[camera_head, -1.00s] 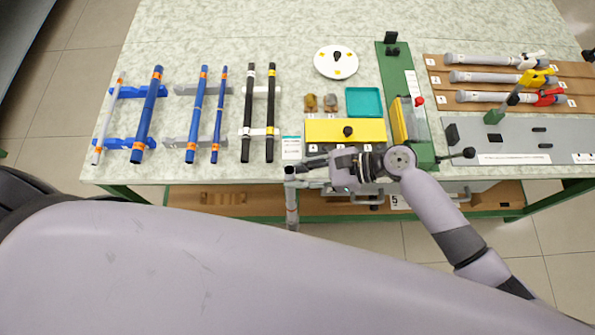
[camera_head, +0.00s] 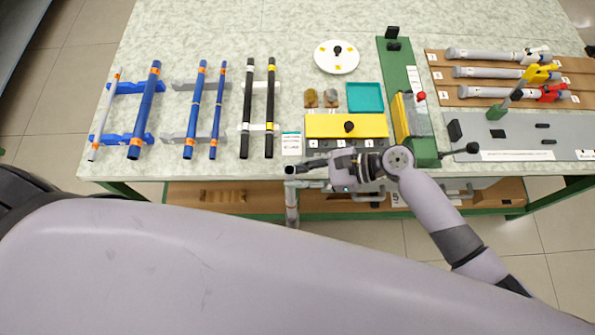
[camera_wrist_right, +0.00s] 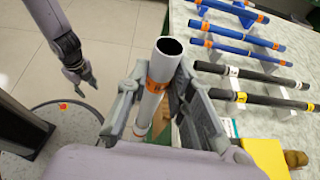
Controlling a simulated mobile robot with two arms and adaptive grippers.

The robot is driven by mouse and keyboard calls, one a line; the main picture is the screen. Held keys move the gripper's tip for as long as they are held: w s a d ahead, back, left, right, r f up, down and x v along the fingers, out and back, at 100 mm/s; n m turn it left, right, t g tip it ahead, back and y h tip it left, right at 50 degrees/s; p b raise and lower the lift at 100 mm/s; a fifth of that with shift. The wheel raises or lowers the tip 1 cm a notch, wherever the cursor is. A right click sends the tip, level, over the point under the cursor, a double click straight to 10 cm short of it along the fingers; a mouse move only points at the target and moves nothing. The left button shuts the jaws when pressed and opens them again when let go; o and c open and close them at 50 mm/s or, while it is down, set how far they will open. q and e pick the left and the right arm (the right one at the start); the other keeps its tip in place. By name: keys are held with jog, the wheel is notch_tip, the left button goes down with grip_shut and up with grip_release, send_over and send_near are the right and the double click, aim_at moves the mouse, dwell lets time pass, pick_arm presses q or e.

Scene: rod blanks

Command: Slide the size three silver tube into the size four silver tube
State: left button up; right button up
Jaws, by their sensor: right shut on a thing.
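My right gripper (camera_head: 301,170) is shut on a silver tube (camera_head: 291,205), which stands roughly upright just off the table's front edge. In the right wrist view the held tube (camera_wrist_right: 158,85) has an orange band and a dark open top end between the fingers (camera_wrist_right: 160,105). A thinner silver tube (camera_head: 106,112) with orange bands lies on blue supports at the table's left end. I cannot read a size number on either tube. My left gripper (camera_wrist_right: 84,82) shows in the right wrist view, empty with its fingers apart; it is outside the head view.
Blue tubes (camera_head: 146,110) and black tubes (camera_head: 247,108) lie on supports to the right of the thin silver tube. A yellow block (camera_head: 370,126), a teal tray (camera_head: 365,97) and a green fixture (camera_head: 423,148) stand behind my right gripper. Floor is clear in front of the table.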

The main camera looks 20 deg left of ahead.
jog(key=shift+f+b, duration=0.3)
jog(key=shift+f, duration=0.25)
jog(key=o, duration=0.9)
jog(key=shift+o, duration=0.2)
jog(key=v, duration=1.2)
